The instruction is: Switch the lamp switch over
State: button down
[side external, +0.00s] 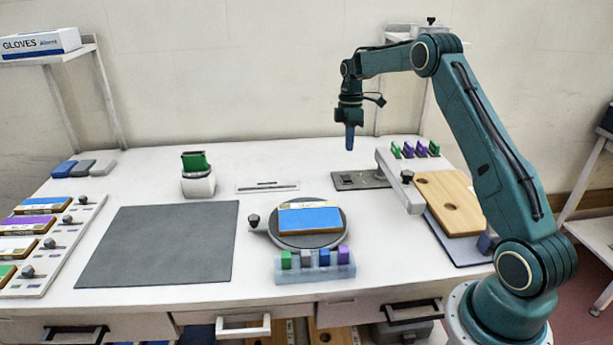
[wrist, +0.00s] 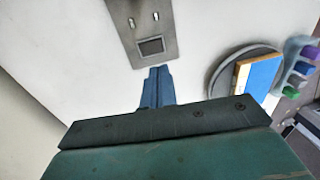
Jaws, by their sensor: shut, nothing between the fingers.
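A grey metal plate (side external: 374,183) lies on the table behind and to the right of the turntable. In the wrist view the plate (wrist: 137,29) carries two small metal toggles (wrist: 155,16) side by side and a dark square panel (wrist: 151,46). Which toggle is the lamp switch, and which way each is set, I cannot tell. My gripper (side external: 350,147) points down above the plate, apart from it. Its blue fingers are together and empty; in the wrist view the fingertips (wrist: 155,70) show just below the dark panel.
A round turntable (side external: 326,243) with a blue-topped block (side external: 309,218) stands in front. A dark mat (side external: 160,244) lies left. A white holder (side external: 198,184) stands behind it.

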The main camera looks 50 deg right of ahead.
aim_at(348, 179)
jog(key=f, duration=0.6)
jog(key=a+f, duration=0.1)
jog(key=f, duration=0.2)
jog(key=shift+s+f, duration=0.15)
jog(key=shift+s, duration=0.25)
jog(key=shift+f, duration=0.2)
jog(key=shift+d, duration=0.1)
jog(key=shift+w+d+r, duration=0.25)
jog(key=shift+w+d, duration=0.2)
jog(key=shift+w, duration=0.05)
jog(key=shift+r, duration=0.15)
dwell(0.3)
notch_tip(348, 179, up, 14)
jog(key=s+a, duration=0.1)
dwell(0.6)
